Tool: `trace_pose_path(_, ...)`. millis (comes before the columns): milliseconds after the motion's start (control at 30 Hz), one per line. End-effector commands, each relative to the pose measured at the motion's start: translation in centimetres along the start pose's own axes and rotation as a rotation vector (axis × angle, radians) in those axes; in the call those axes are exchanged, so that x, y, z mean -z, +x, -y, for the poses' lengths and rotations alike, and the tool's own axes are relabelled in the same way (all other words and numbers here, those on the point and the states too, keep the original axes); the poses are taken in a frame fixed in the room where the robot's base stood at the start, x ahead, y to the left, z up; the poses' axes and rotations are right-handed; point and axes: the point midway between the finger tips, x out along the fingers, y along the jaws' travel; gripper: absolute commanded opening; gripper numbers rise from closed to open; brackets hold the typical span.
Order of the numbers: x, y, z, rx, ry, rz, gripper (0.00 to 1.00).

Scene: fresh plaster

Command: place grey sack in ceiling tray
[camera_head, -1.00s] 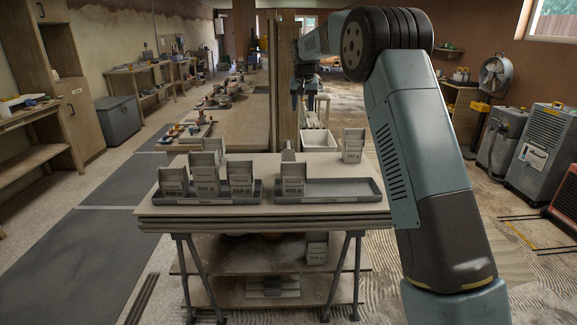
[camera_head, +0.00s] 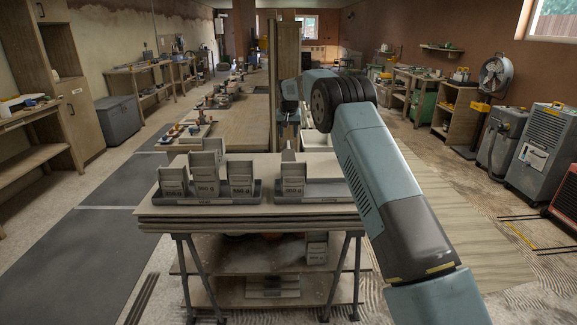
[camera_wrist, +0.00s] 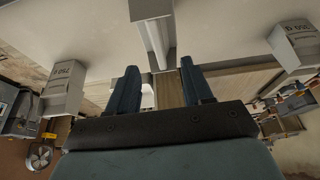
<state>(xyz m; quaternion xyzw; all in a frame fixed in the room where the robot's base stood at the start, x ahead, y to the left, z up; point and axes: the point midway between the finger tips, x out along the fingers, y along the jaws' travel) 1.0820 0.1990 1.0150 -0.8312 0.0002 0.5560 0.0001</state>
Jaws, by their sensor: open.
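In the head view, several grey sacks stand in the left dark tray (camera_head: 225,201) on the stacked boards. One grey sack (camera_head: 293,178) stands at the left end of the right dark tray (camera_head: 325,199). I cannot read the tray labels. Behind that sack is a narrow grey piece (camera_head: 288,155), mostly hidden. My gripper (camera_wrist: 158,66) is open and empty in the wrist view. A narrow pale grey piece (camera_wrist: 154,35) lies just beyond and between its fingers, perhaps a sack.
Another grey sack (camera_head: 207,146) stands behind the left tray. The right part of the right tray is partly covered by my arm. A long bench (camera_head: 240,125) with tools runs back behind the board stack (camera_head: 250,225). A lower shelf (camera_head: 265,262) holds another sack.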

Motion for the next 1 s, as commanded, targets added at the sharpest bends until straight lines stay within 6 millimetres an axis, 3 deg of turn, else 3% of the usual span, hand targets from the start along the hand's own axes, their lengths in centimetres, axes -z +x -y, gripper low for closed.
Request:
trace_pose_path(200, 0.0, 2.7, 0.0, 0.0, 0.0, 0.001, 0.5)
trace_pose_path(467, -0.1, 3.8, 0.0, 0.0, 0.0, 0.0, 0.5)
trace_pose_path(800, -0.3, 7.9, -0.1, 0.0, 0.0, 0.0, 0.5)
trace_pose_path(1000, -0.3, 8.3, -0.1, 0.0, 0.0, 0.0, 0.5)
